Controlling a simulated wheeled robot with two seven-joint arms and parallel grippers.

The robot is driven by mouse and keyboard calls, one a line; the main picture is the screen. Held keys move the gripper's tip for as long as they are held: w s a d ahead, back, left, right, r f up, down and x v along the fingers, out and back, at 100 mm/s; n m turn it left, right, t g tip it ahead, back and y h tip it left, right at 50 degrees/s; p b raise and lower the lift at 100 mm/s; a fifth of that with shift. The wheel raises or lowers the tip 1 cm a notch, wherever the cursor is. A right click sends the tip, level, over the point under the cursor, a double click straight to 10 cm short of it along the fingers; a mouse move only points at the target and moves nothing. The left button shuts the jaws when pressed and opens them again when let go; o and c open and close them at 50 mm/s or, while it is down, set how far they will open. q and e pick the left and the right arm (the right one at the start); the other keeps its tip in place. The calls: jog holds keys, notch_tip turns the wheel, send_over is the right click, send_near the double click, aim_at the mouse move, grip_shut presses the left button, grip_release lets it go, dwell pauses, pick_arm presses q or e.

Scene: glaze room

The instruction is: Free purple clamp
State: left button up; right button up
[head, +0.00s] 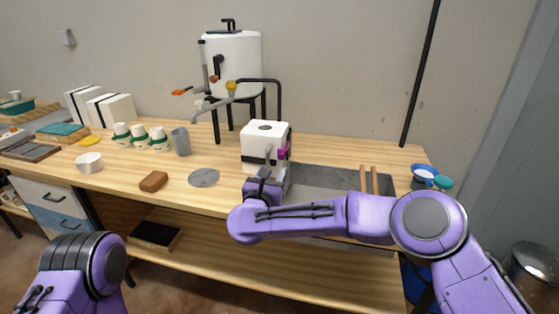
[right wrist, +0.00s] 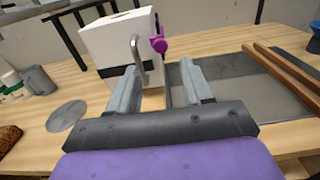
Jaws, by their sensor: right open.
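The purple clamp (right wrist: 158,40) sits on the right side of a white box-shaped unit (right wrist: 110,42) with a black band and a grey bent handle (right wrist: 139,60) on its front. In the head view the clamp (head: 284,153) shows at the right edge of the white unit (head: 265,134). My right gripper (right wrist: 159,80) is open and points at the front of the unit, below and in front of the clamp, with nothing seen between its fingers. The head view shows my left arm at the lower left, but its gripper is out of the picture.
A grey recessed slab (head: 335,178) with two wooden sticks (head: 370,180) lies right of the unit. A grey disc (head: 204,178), a brown block (head: 153,181) and a grey cup (head: 181,141) stand left. A white tank (head: 235,65) on legs rises behind.

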aim_at(281, 157)
jog(key=p+x, duration=0.1)
jog(key=x, duration=0.6)
jog(key=shift+w+d+f, duration=0.1)
jog(key=shift+w+f, duration=0.05)
jog(key=shift+w, duration=0.15)
grip_shut()
